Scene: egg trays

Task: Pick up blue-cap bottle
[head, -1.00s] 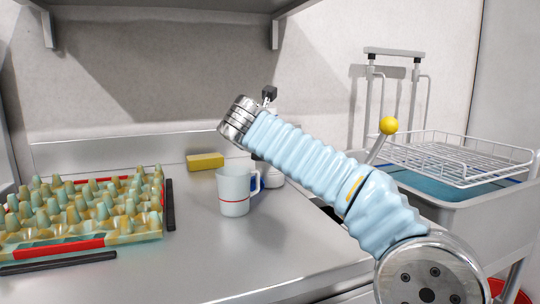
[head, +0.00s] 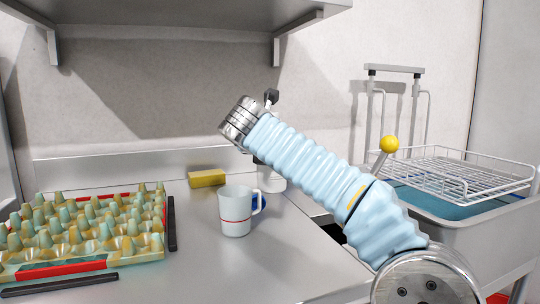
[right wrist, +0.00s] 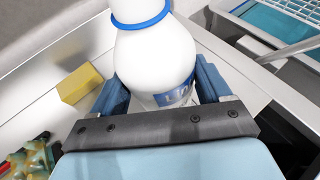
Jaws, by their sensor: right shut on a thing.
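The bottle (right wrist: 155,55) is white with a blue ring at its neck and a blue label low on its body. It fills the middle of the right wrist view; its top is cut off by the frame. My right gripper (right wrist: 163,86) is shut on its body, with one blue finger on each side. In the head view my right arm in its light blue sleeve crosses the counter. A white shape (head: 271,180) shows below it, with a blue patch beside the mug; the arm hides most of this area. My left gripper is not in view.
A white mug (head: 235,213) with a red line stands close to the white shape. A yellow sponge (head: 207,179) lies behind it. An egg tray (head: 60,268) is at left. A wire rack (head: 462,178) sits over a basin at right. A shelf (head: 180,12) overhangs the counter.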

